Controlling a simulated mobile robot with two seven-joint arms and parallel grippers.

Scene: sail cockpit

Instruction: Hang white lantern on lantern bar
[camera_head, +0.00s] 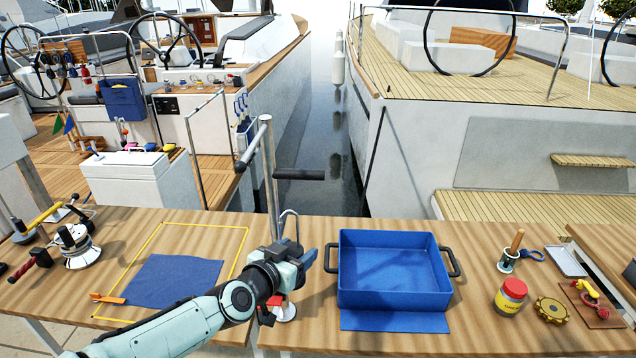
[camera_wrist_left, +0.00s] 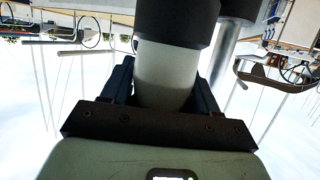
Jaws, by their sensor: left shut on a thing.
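My left gripper (camera_head: 297,262) is shut on the white lantern, just left of the blue tray. In the left wrist view the lantern's pale cylindrical body (camera_wrist_left: 165,75) sits between the fingers, with a dark band (camera_wrist_left: 178,20) at one end. In the head view the gripper mostly hides the body; a wire hook (camera_head: 289,215) rises above it. A metal post (camera_head: 269,170) stands close to the left of the hook. A dark bar (camera_head: 299,174) sticks out right from the post, above the hook and apart from it in the picture. Another arm (camera_head: 250,150) points left. My right gripper is out of view.
The blue tray (camera_head: 393,233) with black handles stands on the table to the right. A red-lidded jar (camera_head: 511,297) and small gear lie further right. A blue cloth (camera_head: 170,281) and a winch (camera_head: 75,243) are at left. Water lies beyond the table's back edge.

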